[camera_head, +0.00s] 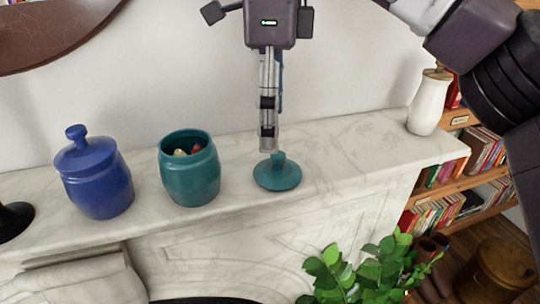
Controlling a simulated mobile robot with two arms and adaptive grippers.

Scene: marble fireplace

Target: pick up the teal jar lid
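The teal jar lid (277,177) lies on the marble mantel with its knob up, to the right of the open teal jar (190,172). My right gripper (268,146) points straight down at the lid's knob, and its fingertips overlap the knob in the picture. The fingers show edge-on, one behind the other, so I cannot tell whether they are apart or closed on the knob. The lid appears to rest on the mantel. My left gripper is not in view.
A blue lidded jar (95,178) stands left of the teal jar, which has small items inside. A white bottle (428,103) stands at the mantel's right end. A green plant (365,272) is below the front edge. The mantel (350,150) is clear between lid and bottle.

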